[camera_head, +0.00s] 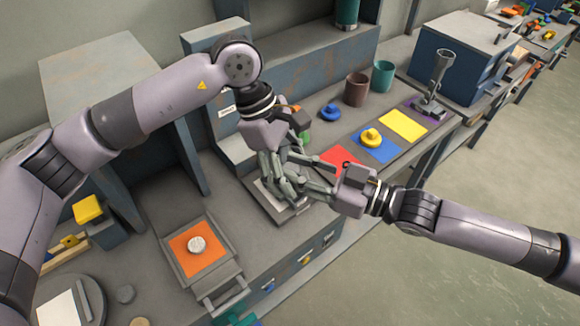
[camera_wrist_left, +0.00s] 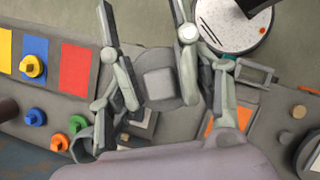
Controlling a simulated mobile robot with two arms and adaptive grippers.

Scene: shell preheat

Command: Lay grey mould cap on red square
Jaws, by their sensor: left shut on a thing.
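My left gripper (camera_head: 283,178) points down over the front of the bench, left of the red square. It is shut on the grey mould cap (camera_wrist_left: 158,84), a rounded grey piece with a paler square top, between the fingers in the left wrist view. The fingers hide the cap in the head view. The red square (camera_head: 340,160) lies on the dark strip; it shows bare in the wrist view (camera_wrist_left: 75,69), apart from the cap. My right gripper (camera_head: 304,176) reaches in from the right and overlaps the left fingers in the picture, so its opening is unclear.
A blue square (camera_head: 386,154) with a yellow cap (camera_head: 371,137), a yellow square (camera_head: 404,124) and a grey upright tool (camera_head: 437,78) stand rightward along the strip. A loose blue cap (camera_head: 330,113) and cups are behind. An orange-lined tray (camera_head: 176,262) holds a pale disc.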

